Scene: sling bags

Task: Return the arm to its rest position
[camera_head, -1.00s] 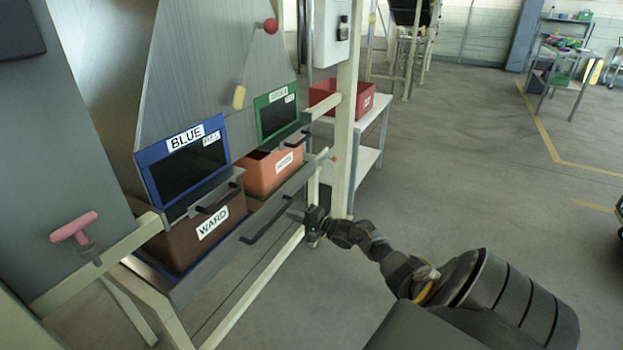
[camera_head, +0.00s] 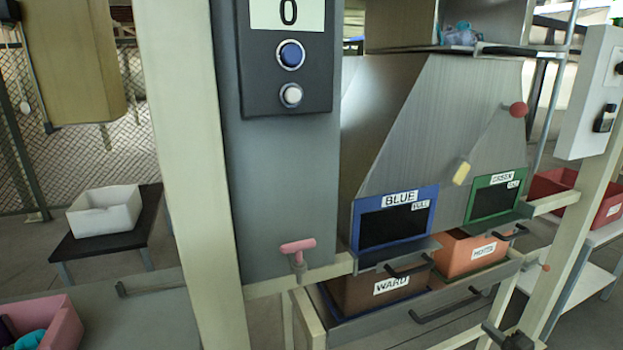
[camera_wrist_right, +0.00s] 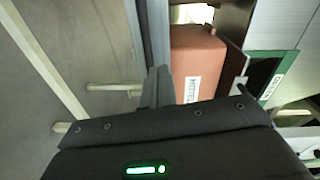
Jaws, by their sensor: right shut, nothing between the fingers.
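My right gripper (camera_head: 507,338) shows small and dark at the bottom right of the head view, beside the foot of a cream post and below the drawer front. It is shut and empty. The rest of my right arm is below the frame. In the right wrist view the dark gripper body (camera_wrist_right: 165,150) with a green light fills the bottom. The orange bin (camera_wrist_right: 197,62) is beyond it, and I cannot see contact with anything. My left gripper is not in view.
The frame holds a brown WARD bin (camera_head: 375,295) under a blue-framed hatch and an orange bin (camera_head: 465,253) under a green-framed one. A black drawer handle (camera_head: 445,305) juts out near my gripper. A white box (camera_head: 103,211) stands on a dark table; a pink bin (camera_head: 55,325) is front left.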

